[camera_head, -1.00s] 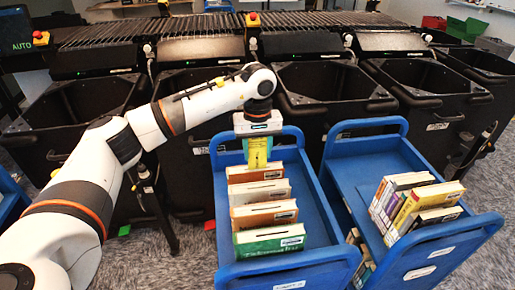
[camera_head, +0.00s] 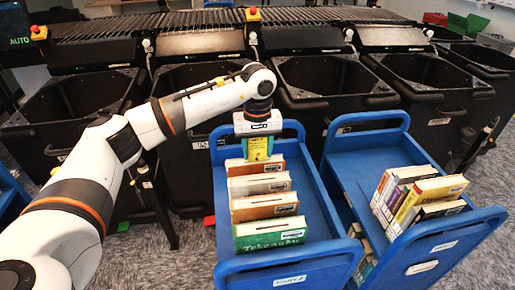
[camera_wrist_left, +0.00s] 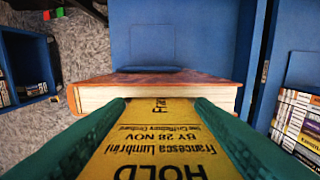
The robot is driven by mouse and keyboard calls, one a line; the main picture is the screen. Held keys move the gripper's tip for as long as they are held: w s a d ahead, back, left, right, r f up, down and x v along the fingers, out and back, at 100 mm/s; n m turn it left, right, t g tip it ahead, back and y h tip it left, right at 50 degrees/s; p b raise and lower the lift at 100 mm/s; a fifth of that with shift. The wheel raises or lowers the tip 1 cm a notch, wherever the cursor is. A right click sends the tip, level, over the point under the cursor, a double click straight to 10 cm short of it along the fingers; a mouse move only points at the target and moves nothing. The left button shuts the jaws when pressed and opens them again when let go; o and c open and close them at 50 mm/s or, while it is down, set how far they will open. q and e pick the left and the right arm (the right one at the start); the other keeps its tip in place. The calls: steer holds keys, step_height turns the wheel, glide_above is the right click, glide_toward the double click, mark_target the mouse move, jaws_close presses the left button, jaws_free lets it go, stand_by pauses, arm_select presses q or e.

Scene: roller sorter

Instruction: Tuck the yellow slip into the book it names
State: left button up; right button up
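My left gripper (camera_head: 258,138) is shut on the yellow slip (camera_head: 257,148), above the far end of the book row on the left blue cart. In the left wrist view the slip (camera_wrist_left: 155,145) lies between the green fingers, its print upside down: "HOLD", "Francesca Lumbrini", "BY 28 NOV" and a small title line I cannot read surely. A brown-covered book (camera_wrist_left: 150,79) with pale pages is just beyond the fingertips. The row holds an orange book (camera_head: 255,166), a cream one (camera_head: 259,184), a brown one (camera_head: 264,206) and a green one (camera_head: 270,234) nearest. My right gripper is out of view.
The left cart (camera_head: 318,225) has bare deck right of the row. A second blue cart (camera_head: 357,165) beside it carries several leaning books (camera_head: 410,197). Black bins (camera_head: 330,85) stand behind both carts under the roller conveyor (camera_head: 300,15).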

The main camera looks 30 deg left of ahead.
arm_select(q)
steer(key=o, duration=0.4)
steer(key=shift+r, duration=0.1)
step_height(320, 180, up, 12)
steer(key=shift+f+b, duration=0.2)
steer(key=shift+b, duration=0.75)
step_height(320, 180, up, 9)
steer(key=p, duration=0.8)
steer(key=shift+r, duration=0.1)
